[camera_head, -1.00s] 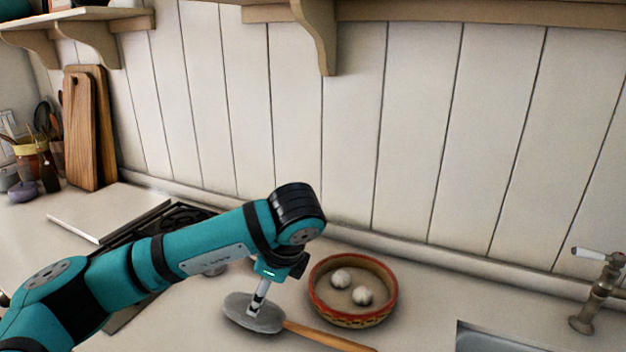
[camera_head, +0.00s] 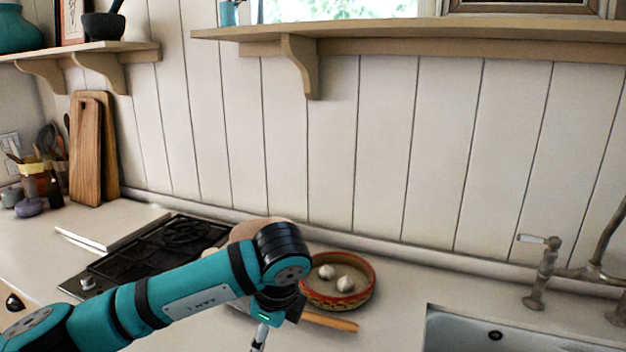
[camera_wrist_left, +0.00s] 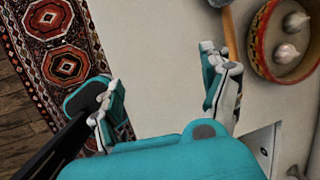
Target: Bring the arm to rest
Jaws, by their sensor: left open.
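My left arm enters from the left in the head view. Its gripper (camera_head: 258,342) points down at the bottom edge, in front of the counter, partly cut off and partly hidden by the wrist. In the left wrist view both fingers of the left gripper (camera_wrist_left: 160,88) stand wide apart, with only bare pale counter between them and nothing held. My right gripper is in neither view.
A red-rimmed bowl (camera_head: 366,290) with two garlic bulbs (camera_head: 345,284) stands right of the wrist. A wooden handle (camera_head: 332,322) lies before it; its head is hidden. A hob (camera_head: 150,255) is left, a sink (camera_head: 490,335) right. A patterned rug (camera_wrist_left: 60,55) lies below.

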